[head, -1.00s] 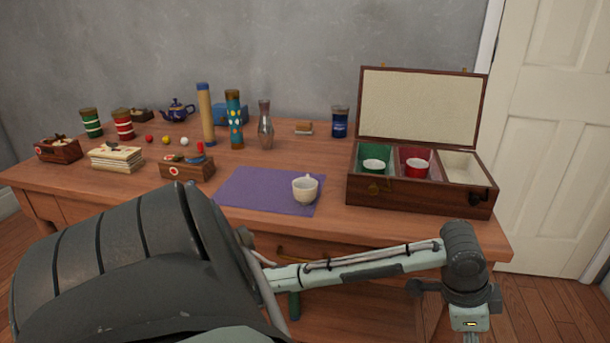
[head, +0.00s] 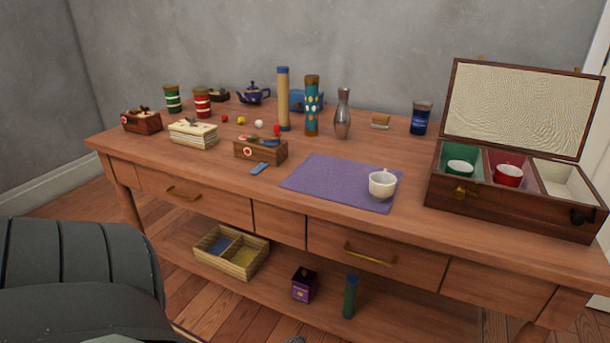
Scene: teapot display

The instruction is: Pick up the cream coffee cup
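The cream coffee cup (head: 382,185) stands upright on the right part of a purple cloth mat (head: 330,178) near the front edge of the wooden table. Its handle shows at the back, toward the upper side. Nothing touches the cup except the mat under it.
An open wooden case (head: 505,205) with a green cup (head: 460,167) and a red cup (head: 508,175) stands right of the mat. Drawer handles (head: 370,254) project in front.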

